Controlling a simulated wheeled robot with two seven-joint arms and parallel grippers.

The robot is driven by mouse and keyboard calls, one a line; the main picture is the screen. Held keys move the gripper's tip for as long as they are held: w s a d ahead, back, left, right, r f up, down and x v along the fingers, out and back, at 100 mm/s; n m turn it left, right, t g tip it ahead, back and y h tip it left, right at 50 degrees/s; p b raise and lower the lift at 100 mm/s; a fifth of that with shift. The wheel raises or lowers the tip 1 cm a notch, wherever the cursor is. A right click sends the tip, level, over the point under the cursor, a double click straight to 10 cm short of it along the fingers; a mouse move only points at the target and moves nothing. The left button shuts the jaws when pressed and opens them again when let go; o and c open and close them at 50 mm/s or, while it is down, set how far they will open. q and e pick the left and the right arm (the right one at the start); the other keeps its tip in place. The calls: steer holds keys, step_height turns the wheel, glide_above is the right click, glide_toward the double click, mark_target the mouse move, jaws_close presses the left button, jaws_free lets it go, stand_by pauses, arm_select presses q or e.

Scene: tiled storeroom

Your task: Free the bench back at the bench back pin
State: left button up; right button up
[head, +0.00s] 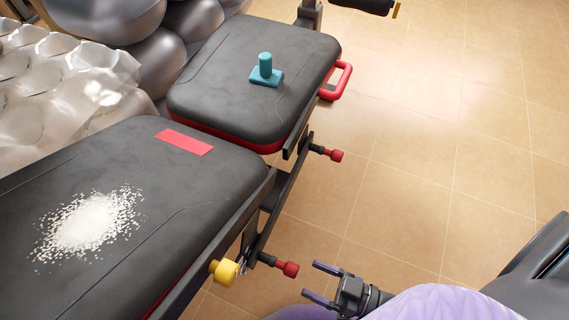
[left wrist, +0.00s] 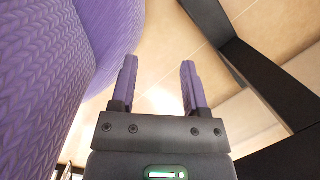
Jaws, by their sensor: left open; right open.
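The bench has two black pads: a long one (head: 60,185) at the lower left and a shorter one (head: 225,65) with a red underside beyond it. Along the frame's right side are a yellow knob (head: 224,271), a red-ended pin (head: 285,268) close to it, and another red-ended pin (head: 329,153) farther up. I cannot tell which one is the bench back pin. My right gripper (head: 319,283) is open and empty, just right of the nearer red pin and apart from it. My left gripper (left wrist: 159,65) is open and empty in the left wrist view; the head view does not show it.
White powder (head: 90,223) and a red strip (head: 184,142) lie on the long pad. A teal block with an upright peg (head: 265,70) stands on the shorter pad. A red handle (head: 341,80) sticks out at right. Grey balls (head: 165,62) crowd the left. Tiled floor is free at right.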

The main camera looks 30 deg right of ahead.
mark_target(285, 266)
steer(key=x, duration=0.7)
steer(key=shift+w+a, duration=0.1)
steer(key=shift+w, duration=0.05)
jaws_close()
stand_by(1.0)
